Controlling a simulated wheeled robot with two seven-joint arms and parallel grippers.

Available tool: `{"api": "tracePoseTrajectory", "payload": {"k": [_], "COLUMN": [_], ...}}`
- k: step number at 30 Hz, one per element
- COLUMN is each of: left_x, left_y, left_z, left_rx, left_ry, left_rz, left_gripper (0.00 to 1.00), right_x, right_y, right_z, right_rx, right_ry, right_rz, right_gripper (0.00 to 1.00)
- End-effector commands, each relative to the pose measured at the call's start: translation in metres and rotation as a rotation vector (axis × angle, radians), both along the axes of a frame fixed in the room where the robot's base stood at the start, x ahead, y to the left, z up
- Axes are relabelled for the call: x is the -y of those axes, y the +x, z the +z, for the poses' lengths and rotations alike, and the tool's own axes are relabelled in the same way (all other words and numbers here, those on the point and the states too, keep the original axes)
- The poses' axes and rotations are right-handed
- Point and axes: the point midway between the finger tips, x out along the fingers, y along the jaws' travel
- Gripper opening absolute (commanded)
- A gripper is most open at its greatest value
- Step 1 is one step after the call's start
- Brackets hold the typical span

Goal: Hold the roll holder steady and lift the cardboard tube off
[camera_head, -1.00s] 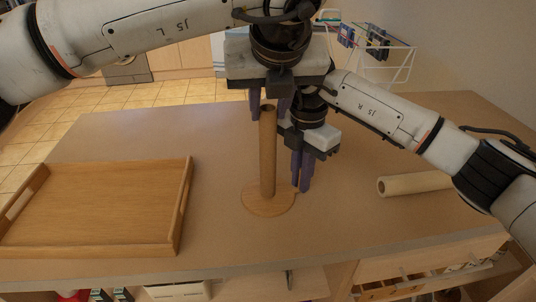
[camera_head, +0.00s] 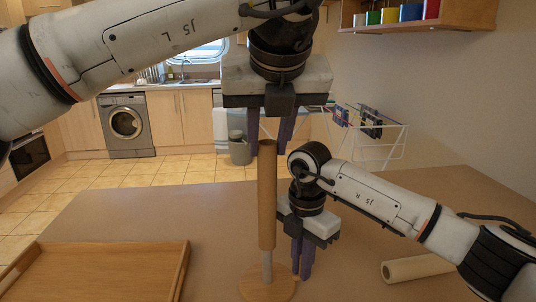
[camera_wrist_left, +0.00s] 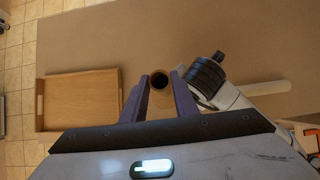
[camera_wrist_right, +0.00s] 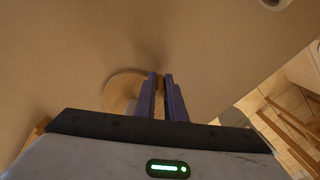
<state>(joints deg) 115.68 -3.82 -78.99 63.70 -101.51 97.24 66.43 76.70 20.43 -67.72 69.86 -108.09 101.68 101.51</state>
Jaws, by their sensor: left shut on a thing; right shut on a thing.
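The brown cardboard tube (camera_head: 267,200) stands upright, with its lower end raised so that a short length of the holder's paler post (camera_head: 267,268) shows below it. The post still runs up into the tube. The roll holder's round wooden base (camera_head: 258,290) sits on the table. My left gripper (camera_head: 282,140) is shut on the tube near its top; in the left wrist view the tube's open end (camera_wrist_left: 160,80) shows between the fingers.
A wooden tray (camera_head: 100,275) lies at the left of the table. Another pale tube (camera_head: 415,268) lies at the right, near my right arm. The tabletop between is clear. A drying rack (camera_head: 375,135) stands beyond the table.

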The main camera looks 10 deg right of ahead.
Motion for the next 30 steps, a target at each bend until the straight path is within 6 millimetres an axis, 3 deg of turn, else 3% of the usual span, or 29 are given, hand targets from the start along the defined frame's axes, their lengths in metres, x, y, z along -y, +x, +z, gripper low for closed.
{"api": "tracePoseTrajectory", "payload": {"k": [10,30], "left_x": [0.0,0.0], "left_y": [0.0,0.0], "left_z": [0.005,0.057], "left_rx": [0.001,0.001], "left_ry": [-0.001,0.001], "left_rz": [0.001,0.001], "left_gripper": [0.0,0.0], "right_x": [0.0,0.0], "right_y": [0.0,0.0], "right_z": [0.001,0.001], "right_rx": [0.002,0.002], "right_ry": [0.001,0.001], "right_rz": [0.0,0.0], "right_gripper": [0.0,0.0]}}
